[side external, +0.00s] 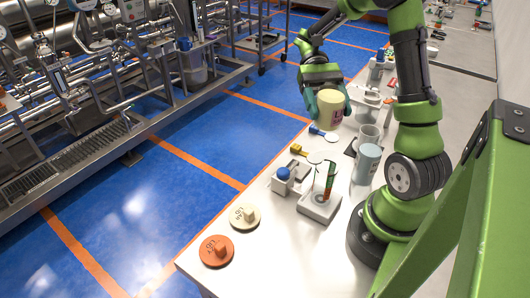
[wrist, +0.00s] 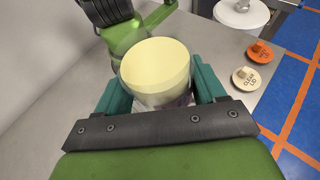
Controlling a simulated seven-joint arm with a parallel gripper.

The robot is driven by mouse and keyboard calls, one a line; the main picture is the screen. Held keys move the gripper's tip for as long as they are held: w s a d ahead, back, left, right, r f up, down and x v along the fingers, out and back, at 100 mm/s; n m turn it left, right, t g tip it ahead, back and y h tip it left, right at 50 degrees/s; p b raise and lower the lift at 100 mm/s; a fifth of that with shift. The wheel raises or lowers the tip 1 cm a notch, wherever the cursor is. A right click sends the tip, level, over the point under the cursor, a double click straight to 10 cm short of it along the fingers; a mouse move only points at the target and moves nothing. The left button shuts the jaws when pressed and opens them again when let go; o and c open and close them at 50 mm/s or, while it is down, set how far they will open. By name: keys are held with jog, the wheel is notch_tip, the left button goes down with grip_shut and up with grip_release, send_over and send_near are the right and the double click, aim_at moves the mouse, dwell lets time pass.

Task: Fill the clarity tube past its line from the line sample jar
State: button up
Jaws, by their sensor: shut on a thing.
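My gripper (side external: 326,100) is shut on a jar (side external: 331,112) with pale yellow contents or body and a small label. It holds the jar above the white bench, over its far part, and the jar looks roughly upright. In the wrist view the jar (wrist: 157,66) sits between the teal fingers of my gripper (wrist: 160,92), its round top facing the camera. A clear tube (side external: 320,180) with green and red marks, which looks like the clarity tube, stands on a pale base (side external: 318,207) nearer the camera, apart from the jar. Its fill level is too small to tell.
A cream lid (side external: 244,216) and an orange lid (side external: 215,250) lie at the bench's near left corner. A blue-topped item (side external: 283,180), a grey-blue cylinder (side external: 366,164) and a clear beaker (side external: 368,137) stand near the tube. Blue floor lies beyond the bench's left edge.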

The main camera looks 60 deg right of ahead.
aim_at(328, 123)
jog(key=shift+s+a+r+t+h, duration=0.35)
jog(key=shift+a+r+t+h, duration=0.15)
jog(key=shift+a+t+h, duration=0.4)
jog(key=f+h, duration=0.1)
jog(key=f+t+h, duration=0.1)
jog(key=s+a+f, duration=0.1)
jog(key=shift+f+m+h, duration=0.25)
jog(key=shift+m+h, duration=0.15)
jog(key=shift+w, duration=0.1)
jog(key=shift+t+h, duration=0.6)
jog(key=shift+h, duration=0.1)
jog(key=t+h, duration=0.2)
jog(key=h, duration=0.1)
jog(key=shift+r+m, duration=0.2)
jog(key=shift+m, duration=0.2)
jog(key=shift+a+r+t+h, duration=0.2)
jog(key=shift+t+h, duration=0.4)
jog(key=shift+h, duration=0.5)
